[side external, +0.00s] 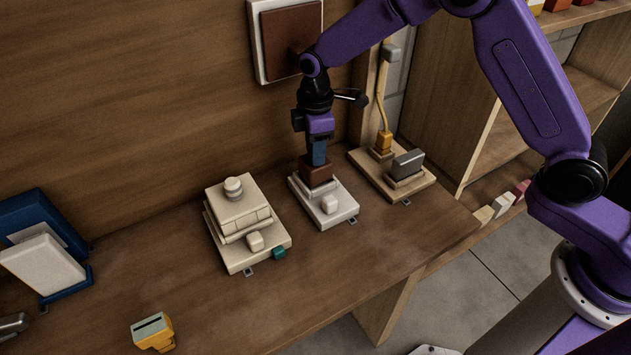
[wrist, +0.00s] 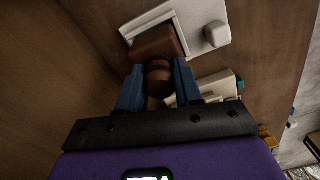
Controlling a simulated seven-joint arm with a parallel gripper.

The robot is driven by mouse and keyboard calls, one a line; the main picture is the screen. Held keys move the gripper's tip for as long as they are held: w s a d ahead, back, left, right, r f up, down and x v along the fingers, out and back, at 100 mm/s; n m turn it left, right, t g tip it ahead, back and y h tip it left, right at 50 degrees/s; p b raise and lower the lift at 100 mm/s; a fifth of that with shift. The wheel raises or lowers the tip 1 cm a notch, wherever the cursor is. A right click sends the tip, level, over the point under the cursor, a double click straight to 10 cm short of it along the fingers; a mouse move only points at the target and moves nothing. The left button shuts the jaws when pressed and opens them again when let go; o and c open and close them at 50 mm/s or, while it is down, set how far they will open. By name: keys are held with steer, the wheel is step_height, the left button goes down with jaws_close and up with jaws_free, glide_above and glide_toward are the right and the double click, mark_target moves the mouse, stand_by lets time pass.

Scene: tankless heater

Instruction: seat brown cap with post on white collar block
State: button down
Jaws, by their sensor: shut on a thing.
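The brown cap (side external: 318,171) is a dark brown block with a round post (wrist: 158,82) that shows in the wrist view. My gripper (side external: 319,160) points down with its blue fingers on either side of the post, shut on it. The white collar block (side external: 341,209) is a flat white base on the table with a small white knob near its front. The cap is at the rear part of this block, over or on it; I cannot tell whether it touches or is fully down. The block also shows in the wrist view (wrist: 206,12).
A cream stepped block (side external: 237,210) with a round knob and teal tab (side external: 279,253) stands to the left. A wooden base (side external: 414,185) with a yellow plug and grey block is close on the right. A yellow device (side external: 152,332) lies at front left. Table between is clear.

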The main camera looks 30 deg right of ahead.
steer(key=shift+f, duration=1.2)
stand_by(1.2)
steer(key=c, duration=0.7)
jaws_free()
step_height(320, 180, up, 8)
steer(key=shift+f, duration=0.2)
